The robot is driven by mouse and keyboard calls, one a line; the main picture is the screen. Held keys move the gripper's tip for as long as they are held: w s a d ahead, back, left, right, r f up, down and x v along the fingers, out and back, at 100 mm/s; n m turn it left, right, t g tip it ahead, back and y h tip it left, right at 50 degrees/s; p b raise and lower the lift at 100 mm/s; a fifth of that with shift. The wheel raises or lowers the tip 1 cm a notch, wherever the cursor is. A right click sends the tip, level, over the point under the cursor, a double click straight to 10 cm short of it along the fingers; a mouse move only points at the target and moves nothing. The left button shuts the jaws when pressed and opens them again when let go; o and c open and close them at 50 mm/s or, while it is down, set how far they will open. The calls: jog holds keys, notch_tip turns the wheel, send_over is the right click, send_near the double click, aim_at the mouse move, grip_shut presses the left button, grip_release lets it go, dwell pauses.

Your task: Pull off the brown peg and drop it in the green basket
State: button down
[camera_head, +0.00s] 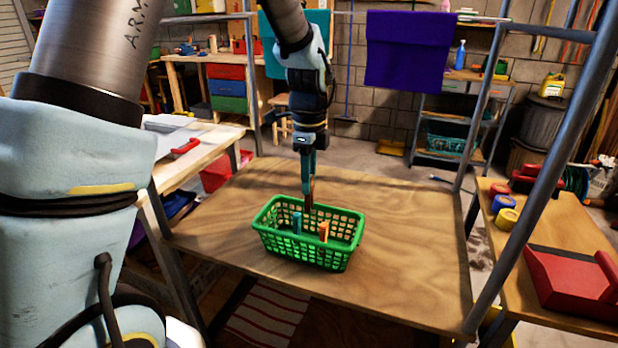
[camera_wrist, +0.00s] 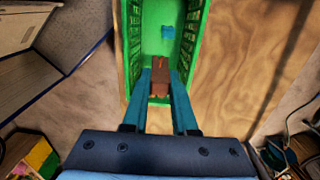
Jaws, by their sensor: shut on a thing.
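The green basket (camera_head: 308,256) stands on the wooden table, with its inside also in the wrist view (camera_wrist: 132,45). My gripper (camera_head: 308,186) is above the basket, pointing down near its far side. It is shut on the brown peg (camera_head: 311,196). In the wrist view the brown peg (camera_wrist: 160,89) sits between the two blue fingers, over the basket. A teal peg (camera_head: 297,223) and an orange peg (camera_head: 323,231) are in the basket. A blue peg shows on the basket's floor in the wrist view (camera_wrist: 168,31).
The wooden table (camera_head: 410,235) is bare around the basket. A purple cloth (camera_head: 408,50) and a teal cloth (camera_head: 318,30) hang behind. Metal posts (camera_head: 548,170) rise at the right. A side bench holds tape rolls (camera_head: 506,218) and a red dustpan (camera_head: 570,284).

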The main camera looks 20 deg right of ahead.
jog(key=shift+f+b, duration=4.5)
jog(key=shift+f, duration=1.25)
jog(key=c, duration=0.6)
grip_release()
jog(key=shift+r, duration=0.15)
